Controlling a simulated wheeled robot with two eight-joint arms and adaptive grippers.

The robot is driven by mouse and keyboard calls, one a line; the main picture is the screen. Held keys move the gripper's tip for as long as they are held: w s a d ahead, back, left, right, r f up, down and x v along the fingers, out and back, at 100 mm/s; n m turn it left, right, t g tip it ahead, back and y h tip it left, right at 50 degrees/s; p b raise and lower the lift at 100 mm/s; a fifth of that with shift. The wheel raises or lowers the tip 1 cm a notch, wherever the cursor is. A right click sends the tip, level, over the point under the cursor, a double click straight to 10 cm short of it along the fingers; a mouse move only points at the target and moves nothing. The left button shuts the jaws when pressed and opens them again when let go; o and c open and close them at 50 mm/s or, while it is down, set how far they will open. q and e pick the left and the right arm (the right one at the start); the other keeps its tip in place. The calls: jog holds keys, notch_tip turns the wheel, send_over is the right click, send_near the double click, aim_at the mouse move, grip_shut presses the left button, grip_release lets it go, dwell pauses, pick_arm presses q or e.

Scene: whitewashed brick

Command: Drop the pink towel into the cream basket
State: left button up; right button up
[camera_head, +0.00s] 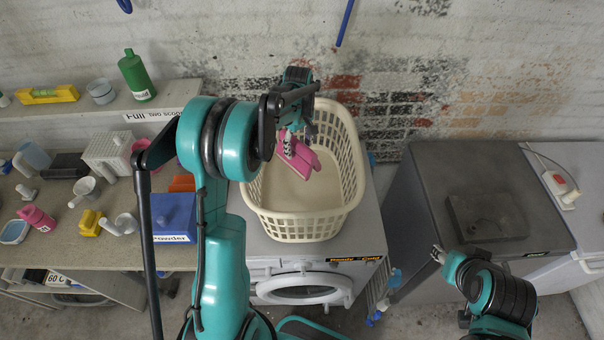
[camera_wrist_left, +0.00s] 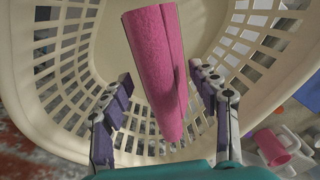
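The cream basket (camera_head: 300,224) stands on a white front-loading machine, and its slatted wall and floor fill much of the left wrist view (camera_wrist_left: 62,62). My left gripper (camera_head: 292,145) is over the basket, pointing down into it. In the left wrist view its two fingers (camera_wrist_left: 163,85) are spread apart. The rolled pink towel (camera_head: 300,162) is tilted within the basket's outline; in the left wrist view the towel (camera_wrist_left: 158,65) shows between the fingers with gaps on both sides. Whether it touches the basket is unclear. My right gripper (camera_head: 437,254) is away at the right, seemingly empty; its opening is unclear.
A dark grey machine (camera_head: 425,200) stands right of the basket, with a shallow tray (camera_head: 490,218) on top. At left, a bench (camera_head: 60,245) holds a blue bin (camera_head: 174,216), a white perforated basket (camera_head: 106,150) and several cups. A green bottle (camera_head: 136,74) stands on the shelf behind.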

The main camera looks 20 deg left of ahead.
dwell(0.3)
pick_arm(q)
notch_tip(320, 180, up, 12)
dwell(0.4)
dwell(0.4)
